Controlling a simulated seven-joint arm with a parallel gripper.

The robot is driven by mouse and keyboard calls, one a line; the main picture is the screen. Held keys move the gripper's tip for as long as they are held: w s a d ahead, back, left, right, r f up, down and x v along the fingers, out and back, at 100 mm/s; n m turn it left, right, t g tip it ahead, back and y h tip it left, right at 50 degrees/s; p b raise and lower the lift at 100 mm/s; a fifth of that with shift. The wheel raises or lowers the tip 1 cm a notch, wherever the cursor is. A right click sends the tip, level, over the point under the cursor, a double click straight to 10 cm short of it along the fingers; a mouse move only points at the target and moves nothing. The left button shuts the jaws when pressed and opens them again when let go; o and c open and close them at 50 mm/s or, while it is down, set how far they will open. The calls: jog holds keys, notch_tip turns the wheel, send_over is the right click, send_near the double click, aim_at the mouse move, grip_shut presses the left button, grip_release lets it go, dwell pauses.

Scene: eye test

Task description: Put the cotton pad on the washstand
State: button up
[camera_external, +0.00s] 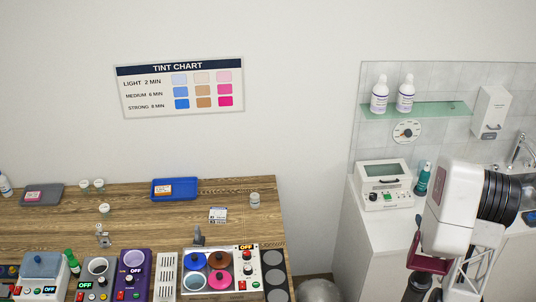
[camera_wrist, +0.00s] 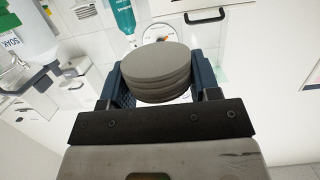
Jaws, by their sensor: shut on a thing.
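In the wrist view, my gripper (camera_wrist: 158,78) is shut on the cotton pad (camera_wrist: 150,62), a grey round stack of several thin discs between the two dark blue fingers. In the external view, my arm's end hangs in front of the washstand (camera_external: 372,240), a white cabinet with a pale top at the right. My arm covers part of the washstand's front and top. I cannot make out the cotton pad in the external view. The wrist view does not show clearly how far the pad is from the washstand top.
On the washstand stand a white device (camera_external: 384,186) and a teal bottle (camera_external: 423,179); a sink with a tap (camera_external: 522,150) is at the right. A glass shelf (camera_external: 425,110) with two white bottles hangs above. A crowded wooden table (camera_external: 120,205) is at the left.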

jog(key=shift+f, duration=0.1)
send_over(419, 235)
jog(key=shift+s+f, duration=0.15)
jog(key=shift+f, duration=2)
jog(key=shift+f, duration=1.75)
jog(key=shift+f, duration=0.15)
jog(key=o, duration=1)
jog(key=shift+c, duration=0.2)
